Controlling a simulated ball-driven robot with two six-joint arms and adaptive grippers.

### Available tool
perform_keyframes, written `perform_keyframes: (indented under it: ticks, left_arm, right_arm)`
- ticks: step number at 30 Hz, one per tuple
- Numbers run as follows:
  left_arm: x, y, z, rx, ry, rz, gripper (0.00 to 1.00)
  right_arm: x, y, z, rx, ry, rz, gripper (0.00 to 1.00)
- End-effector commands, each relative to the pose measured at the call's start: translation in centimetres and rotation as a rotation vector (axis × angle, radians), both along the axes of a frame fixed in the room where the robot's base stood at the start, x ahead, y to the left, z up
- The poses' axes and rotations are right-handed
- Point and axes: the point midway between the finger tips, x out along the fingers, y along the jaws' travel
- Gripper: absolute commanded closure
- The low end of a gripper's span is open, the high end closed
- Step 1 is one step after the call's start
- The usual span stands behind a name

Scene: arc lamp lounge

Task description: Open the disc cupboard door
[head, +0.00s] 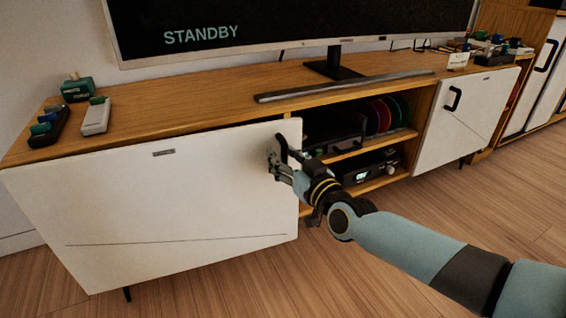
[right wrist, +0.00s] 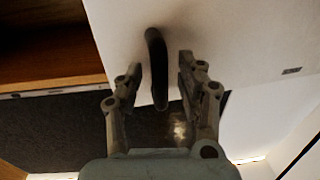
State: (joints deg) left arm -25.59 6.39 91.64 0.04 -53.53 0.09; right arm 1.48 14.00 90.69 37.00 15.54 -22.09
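A wide white cupboard door (head: 150,205) fills the left of the low wooden cabinet in the head view. A small label (head: 163,152) on it is too small to read. A dark gap shows above its right part, so it looks slightly ajar. A black handle (head: 281,150) stands near its right edge. My right gripper (head: 279,167) is at this handle. In the right wrist view the handle (right wrist: 157,70) lies between the fingers of the right gripper (right wrist: 159,72), with gaps visible on both sides. The fingers are open. My left gripper is out of view.
Open shelves (head: 345,152) right of the door hold coloured discs (head: 378,115) and a dark device (head: 370,168). Another white door (head: 462,118) with a black handle is farther right. A monitor (head: 290,25) and small items stand on top. The wooden floor in front is clear.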

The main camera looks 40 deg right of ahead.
Motion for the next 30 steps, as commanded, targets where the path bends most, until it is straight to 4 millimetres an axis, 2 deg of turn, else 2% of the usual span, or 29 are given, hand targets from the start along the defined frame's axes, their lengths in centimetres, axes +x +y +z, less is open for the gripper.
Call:
perform_keyframes:
  ticks: [6, 23, 26, 29, 30]
  left_arm:
    - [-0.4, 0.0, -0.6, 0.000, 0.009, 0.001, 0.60]
    - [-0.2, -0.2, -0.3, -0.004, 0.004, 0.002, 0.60]
    - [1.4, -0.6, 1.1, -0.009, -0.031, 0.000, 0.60]
    - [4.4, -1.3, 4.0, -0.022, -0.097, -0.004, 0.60]
    - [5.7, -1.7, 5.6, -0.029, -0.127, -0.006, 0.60]
  right_arm:
    - [0.7, -0.1, 0.1, 0.001, -0.002, 0.013, 0.62]
    - [0.4, 0.3, -0.1, 0.003, 0.015, 0.024, 0.62]
    - [-1.2, 2.4, -1.3, 0.009, 0.095, 0.079, 0.62]
    - [-4.9, 6.1, -3.4, 0.019, 0.271, 0.174, 0.62]
    - [-7.0, 7.6, -4.3, 0.020, 0.359, 0.209, 0.62]
